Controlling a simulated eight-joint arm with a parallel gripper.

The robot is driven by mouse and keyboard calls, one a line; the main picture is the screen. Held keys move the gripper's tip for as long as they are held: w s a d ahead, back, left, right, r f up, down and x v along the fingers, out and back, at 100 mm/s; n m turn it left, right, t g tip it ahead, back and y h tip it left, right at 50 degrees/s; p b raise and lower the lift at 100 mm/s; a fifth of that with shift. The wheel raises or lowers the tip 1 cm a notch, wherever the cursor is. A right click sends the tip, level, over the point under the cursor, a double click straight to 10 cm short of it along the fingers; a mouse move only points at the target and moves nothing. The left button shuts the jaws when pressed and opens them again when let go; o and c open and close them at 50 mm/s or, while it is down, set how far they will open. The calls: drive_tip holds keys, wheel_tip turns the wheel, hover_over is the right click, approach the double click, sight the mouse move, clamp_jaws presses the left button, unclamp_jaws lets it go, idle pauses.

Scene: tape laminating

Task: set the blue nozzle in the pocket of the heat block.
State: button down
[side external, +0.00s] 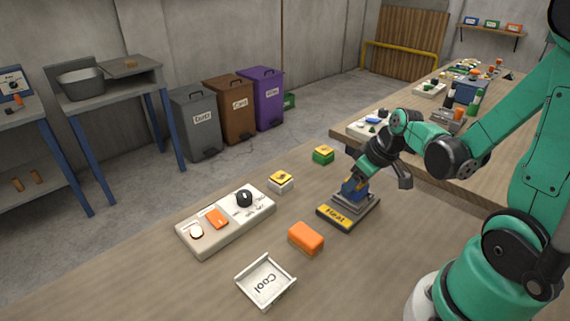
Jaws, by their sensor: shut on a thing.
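The heat block (334,216) is a dark grey slab with a yellow "Heat" label on its front edge, on the wooden table right of centre. The blue nozzle (352,188) is at my gripper's fingers, directly over the rear part of the block. My gripper (358,181) points down and is shut on the nozzle. The fingers and the nozzle hide the pocket. I cannot tell whether the nozzle touches the block or is seated in it.
An orange block (306,238) and a white "Cool" tray (266,282) lie to the front left. A white control panel (226,220) stands further left. Yellow-topped blocks, one white (281,182) and one green (323,155), sit behind. The table's front left is clear.

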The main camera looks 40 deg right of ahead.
drive_tip(key=shift+f, duration=0.35)
drive_tip(key=shift+c, duration=0.6)
unclamp_jaws()
drive_tip(key=shift+r, duration=0.15)
wheel_tip(320, 180, up, 6)
drive_tip(key=w+d+r, duration=0.1)
drive_tip(key=w+r, duration=1)
drive_tip(key=w, duration=0.3)
drive_tip(key=shift+w+n, duration=0.2)
drive_tip(key=shift+n, duration=0.2)
